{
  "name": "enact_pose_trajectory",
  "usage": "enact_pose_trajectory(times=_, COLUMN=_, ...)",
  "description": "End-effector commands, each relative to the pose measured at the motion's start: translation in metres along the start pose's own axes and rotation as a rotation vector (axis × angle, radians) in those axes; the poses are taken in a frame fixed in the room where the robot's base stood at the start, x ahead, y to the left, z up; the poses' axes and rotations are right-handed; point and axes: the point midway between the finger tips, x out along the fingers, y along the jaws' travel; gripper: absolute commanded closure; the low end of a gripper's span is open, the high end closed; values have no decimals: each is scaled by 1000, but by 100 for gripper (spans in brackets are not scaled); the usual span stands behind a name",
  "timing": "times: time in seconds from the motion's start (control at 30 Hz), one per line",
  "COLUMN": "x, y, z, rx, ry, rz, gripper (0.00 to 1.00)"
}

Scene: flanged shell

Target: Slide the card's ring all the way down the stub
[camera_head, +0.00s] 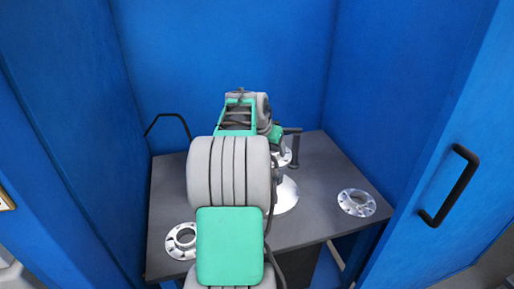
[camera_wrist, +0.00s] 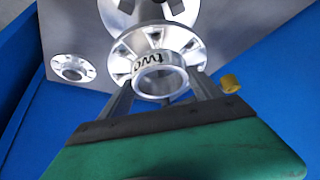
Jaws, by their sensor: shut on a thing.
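A silver flanged ring (camera_wrist: 158,42) with "two" on its neck is in the wrist view. My gripper (camera_wrist: 161,82) is shut on its neck, one finger on each side. In the head view my arm hides most of the gripper, and a silver ring (camera_head: 284,158) shows beside it. A larger silver part (camera_wrist: 125,12) lies beyond the held ring, cut off by the top edge. I cannot tell whether the ring is around a stub.
Loose silver flanges lie on the dark table (camera_head: 320,215): one at right (camera_head: 357,202), one at front left (camera_head: 182,241). Another flange (camera_wrist: 73,68) shows in the wrist view. Blue walls enclose the table, with black handles at left (camera_head: 165,116) and right (camera_head: 452,187).

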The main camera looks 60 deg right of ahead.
Motion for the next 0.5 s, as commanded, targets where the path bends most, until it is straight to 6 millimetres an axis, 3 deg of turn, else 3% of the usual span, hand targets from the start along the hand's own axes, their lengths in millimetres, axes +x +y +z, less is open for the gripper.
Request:
enact_pose_trajectory(times=0.33, x=-4, y=-3, z=-1, rx=-6, ry=11, rz=-7, gripper=100)
enact_pose_trajectory(times=0.5, x=5, y=-3, z=5, rx=-7, ry=10, rz=-6, gripper=100)
